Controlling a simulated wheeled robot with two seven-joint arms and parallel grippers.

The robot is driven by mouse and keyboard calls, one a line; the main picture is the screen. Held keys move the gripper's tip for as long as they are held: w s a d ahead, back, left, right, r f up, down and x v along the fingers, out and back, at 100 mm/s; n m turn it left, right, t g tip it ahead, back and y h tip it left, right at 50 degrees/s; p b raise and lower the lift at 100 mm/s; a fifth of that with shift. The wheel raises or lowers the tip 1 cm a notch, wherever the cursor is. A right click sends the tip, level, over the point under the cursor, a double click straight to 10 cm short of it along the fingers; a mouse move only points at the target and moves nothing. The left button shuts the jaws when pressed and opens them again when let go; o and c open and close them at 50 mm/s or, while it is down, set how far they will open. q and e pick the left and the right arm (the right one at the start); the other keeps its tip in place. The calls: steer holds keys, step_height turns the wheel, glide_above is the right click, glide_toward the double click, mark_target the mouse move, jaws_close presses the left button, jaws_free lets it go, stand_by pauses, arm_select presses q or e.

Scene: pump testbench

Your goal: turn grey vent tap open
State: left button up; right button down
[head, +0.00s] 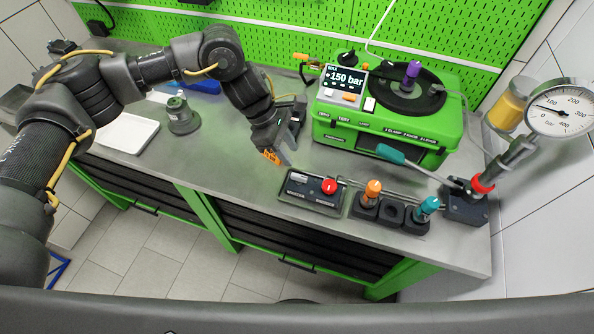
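I cannot pick out a grey vent tap for certain. A dark block (465,207) at the right end of the bench carries a hand pump with a red ring (483,182), a teal-handled lever (392,155) and small dark fittings, too small to tell apart. My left gripper (280,157) points down over the bench, left of the green test machine (385,125) and above the small black box with a red knob (329,186). It is well apart from the pump block. I see nothing held in it, but its finger gap is unclear. My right gripper is out of view.
A black holder (390,212) with orange-topped (373,189) and teal-topped (428,206) parts stands near the front edge. A round gauge (563,107) is at the right wall. A grey-green weight-like object (182,116) and white tray (128,135) are left. The bench middle is clear.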

mark_target(299, 176)
arm_select(q)
steer(key=shift+m+y, duration=0.3)
steer(key=p+x, duration=0.1)
steer(key=x, duration=0.2)
steer(key=p+x, duration=0.2)
steer(key=x, duration=0.1)
steer(key=a+p+x, duration=0.1)
steer(key=p+x, duration=0.1)
steer(key=shift+w+d+f, duration=0.1)
steer(key=shift+f, duration=0.5)
steer(key=shift+d+f, duration=0.1)
steer(key=shift+f, duration=0.2)
jaws_close()
